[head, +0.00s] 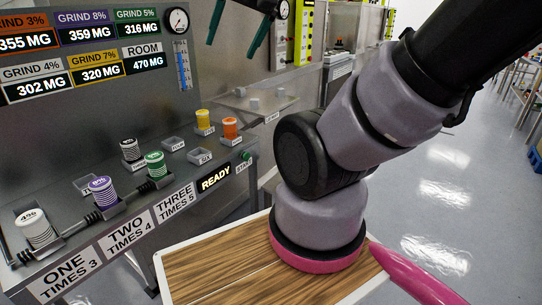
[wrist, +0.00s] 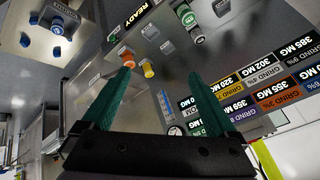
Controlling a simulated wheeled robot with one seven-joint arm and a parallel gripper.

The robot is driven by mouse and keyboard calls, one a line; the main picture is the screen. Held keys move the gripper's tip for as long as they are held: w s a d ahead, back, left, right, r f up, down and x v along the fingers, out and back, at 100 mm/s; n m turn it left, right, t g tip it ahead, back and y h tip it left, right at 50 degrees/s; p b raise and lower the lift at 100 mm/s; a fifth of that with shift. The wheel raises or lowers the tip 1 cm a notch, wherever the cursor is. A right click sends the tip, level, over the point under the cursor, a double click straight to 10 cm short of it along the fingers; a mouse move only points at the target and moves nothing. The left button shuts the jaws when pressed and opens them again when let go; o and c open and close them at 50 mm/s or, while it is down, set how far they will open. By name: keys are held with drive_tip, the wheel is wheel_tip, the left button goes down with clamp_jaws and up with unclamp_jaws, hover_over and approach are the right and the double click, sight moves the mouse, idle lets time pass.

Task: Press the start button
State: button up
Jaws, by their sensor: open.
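The start button (head: 247,155) is a small green button at the right end of the machine's front edge. It is beside the START label and right of the lit READY sign (head: 215,179). My gripper (head: 232,50) shows at the top of the head view, its two teal fingers apart, pointing down and empty. It is above and behind the button, well clear of it. In the wrist view the fingers (wrist: 160,73) are spread over the machine.
An orange canister (head: 230,128) and a yellow canister (head: 203,119) stand near the button. White, purple and green canisters (head: 155,164) sit in holders to the left. A display panel (head: 85,60) rises behind. My arm fills the right of the head view.

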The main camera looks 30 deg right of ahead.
drive_tip(key=shift+d, duration=0.25)
drive_tip(key=c, duration=0.7)
drive_tip(key=shift+w+a+f, duration=0.1)
drive_tip(key=shift+w+f, duration=0.1)
drive_tip(key=shift+f, duration=0.05)
drive_tip(key=c, duration=0.5)
drive_tip(key=w+f+m+g+y, duration=0.1)
drive_tip(key=w+f+m, duration=0.1)
drive_tip(key=w+f+m+g+y, duration=0.1)
drive_tip(key=w+f+m, duration=0.1)
drive_tip(key=w+f, duration=0.1)
drive_tip(key=w+f+m+y, duration=0.1)
drive_tip(key=w+f+m, duration=0.1)
drive_tip(key=f, duration=0.1)
drive_tip(key=shift+w+a+m+g+y, duration=0.25)
drive_tip(key=shift+m+g+y, duration=0.05)
drive_tip(key=shift+g, duration=0.1)
clamp_jaws()
drive_tip(key=w+d+f+m+t, duration=0.2)
drive_tip(key=w+d+f+m, duration=0.4)
drive_tip(key=f, duration=0.4)
drive_tip(key=w+d+f+m+t, duration=0.1)
drive_tip(key=w+d+f+m, duration=0.3)
drive_tip(key=d+f+m, duration=0.4)
drive_tip(key=s+d+f+m+h, duration=0.2)
drive_tip(key=d+f+m, duration=0.4)
drive_tip(key=f, duration=0.5)
drive_tip(key=shift+d+f+t, duration=0.2)
drive_tip(key=shift+f+t, duration=0.15)
drive_tip(key=shift+t, duration=0.05)
